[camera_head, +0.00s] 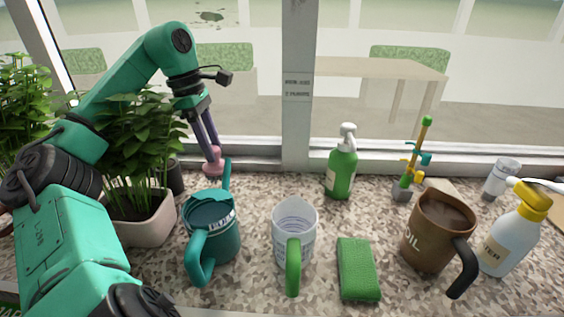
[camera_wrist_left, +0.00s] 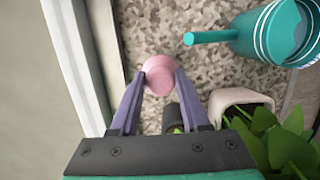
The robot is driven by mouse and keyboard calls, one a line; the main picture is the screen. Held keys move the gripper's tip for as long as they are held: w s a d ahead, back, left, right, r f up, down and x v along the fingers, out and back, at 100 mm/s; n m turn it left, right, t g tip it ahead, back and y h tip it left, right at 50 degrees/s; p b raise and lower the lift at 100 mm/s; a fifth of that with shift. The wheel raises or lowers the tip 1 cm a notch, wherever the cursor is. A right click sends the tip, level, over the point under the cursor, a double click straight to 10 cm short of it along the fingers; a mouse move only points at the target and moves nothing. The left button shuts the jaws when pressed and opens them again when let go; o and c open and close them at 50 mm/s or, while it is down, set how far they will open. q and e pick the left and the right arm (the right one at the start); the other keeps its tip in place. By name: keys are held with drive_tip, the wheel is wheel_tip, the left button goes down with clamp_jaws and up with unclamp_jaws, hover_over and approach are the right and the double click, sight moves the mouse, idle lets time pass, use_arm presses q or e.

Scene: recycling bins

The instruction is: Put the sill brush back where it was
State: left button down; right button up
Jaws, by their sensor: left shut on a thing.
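My left gripper (camera_head: 210,150) reaches over the back of the speckled sill, near the window frame. Its purple fingers are shut on a small pink rounded thing, taken to be the sill brush (camera_head: 213,162). In the left wrist view the pink brush (camera_wrist_left: 159,76) sits between the fingertips of the left gripper (camera_wrist_left: 160,82), its round end showing. Its bristles are not visible, and I cannot tell whether it touches the sill. It is behind and left of the teal watering can's spout (camera_head: 226,175). My right gripper is not in view.
The teal can (camera_head: 212,240), a white jug (camera_head: 295,225), green sponge (camera_head: 358,268) and brown can (camera_head: 437,235) stand in front. A green pump bottle (camera_head: 341,172) is further right. A potted plant (camera_head: 150,220) crowds the left. The back sill between the brush and bottle looks clear.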

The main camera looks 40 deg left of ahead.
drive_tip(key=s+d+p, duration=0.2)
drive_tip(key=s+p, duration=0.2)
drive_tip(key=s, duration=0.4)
use_arm(q)
drive_tip(key=w+d+f+p, duration=0.1)
drive_tip(key=w+d+p, duration=0.2)
drive_tip(key=d, duration=0.1)
drive_tip(key=w+d+f+p, duration=0.1)
drive_tip(key=w+d+p, duration=0.2)
drive_tip(key=d, duration=0.1)
drive_tip(key=w+d+f+p, duration=0.1)
drive_tip(key=w+d+p, duration=0.2)
drive_tip(key=d, duration=0.1)
drive_tip(key=shift+w+d+f+p, duration=0.2)
drive_tip(key=shift+d+p, duration=0.05)
drive_tip(key=shift+p, duration=0.1)
drive_tip(key=shift+a, duration=0.1)
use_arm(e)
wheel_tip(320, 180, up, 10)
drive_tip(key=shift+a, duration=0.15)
use_arm(q)
drive_tip(key=shift+f, duration=0.1)
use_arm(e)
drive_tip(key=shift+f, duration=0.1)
use_arm(q)
drive_tip(key=shift+c, duration=1.9)
unclamp_jaws()
